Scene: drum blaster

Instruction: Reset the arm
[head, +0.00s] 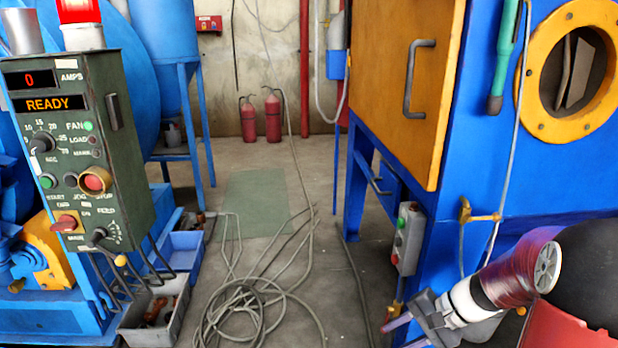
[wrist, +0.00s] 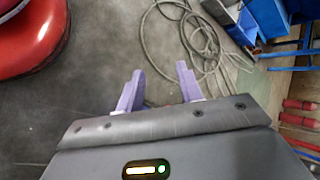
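My gripper (head: 396,335) is at the lower right of the head view, low in front of the blue cabinet, with my arm reaching in from the right. Its two purple fingers also show in the wrist view (wrist: 160,82). They stand apart with bare floor between them, so the gripper is open and empty. Nothing touches the fingers.
A blue cabinet with a yellow door (head: 398,95) stands right, a grey button box (head: 408,238) on its leg. A green control panel (head: 70,150) reading READY stands left. A loose hose (head: 250,305) lies coiled on the floor between. Bins (head: 158,312) sit left.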

